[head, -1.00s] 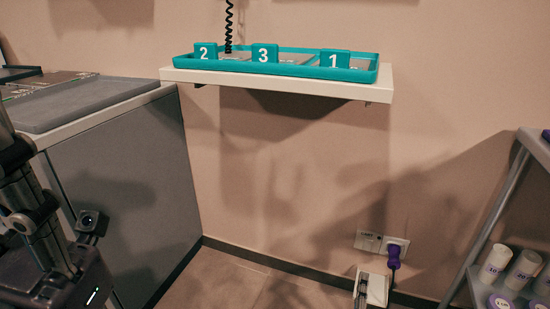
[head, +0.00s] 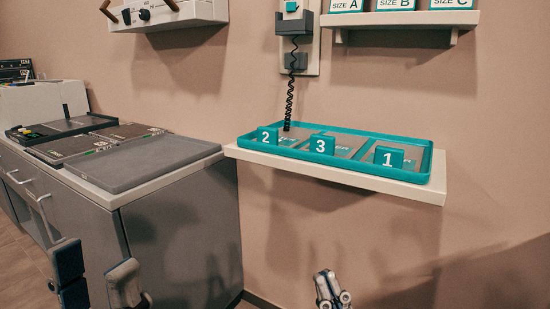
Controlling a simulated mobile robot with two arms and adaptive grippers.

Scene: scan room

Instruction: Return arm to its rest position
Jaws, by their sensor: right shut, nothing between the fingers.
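My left gripper (head: 97,279) is at the lower left in the head view, in front of the grey cabinet. Its two dark, grey-padded fingers stand apart with nothing seen between them. My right gripper (head: 332,289) is at the bottom, right of centre, below the wall shelf. Its fingers are together and hold nothing. Both grippers are clear of the shelf in the picture. Most of both arms is out of view.
A white wall shelf (head: 434,194) bears a teal tray (head: 423,176) with blocks 2, 3 and 1. A coiled cord (head: 290,95) hangs above the tray. Bare wall is below the shelf.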

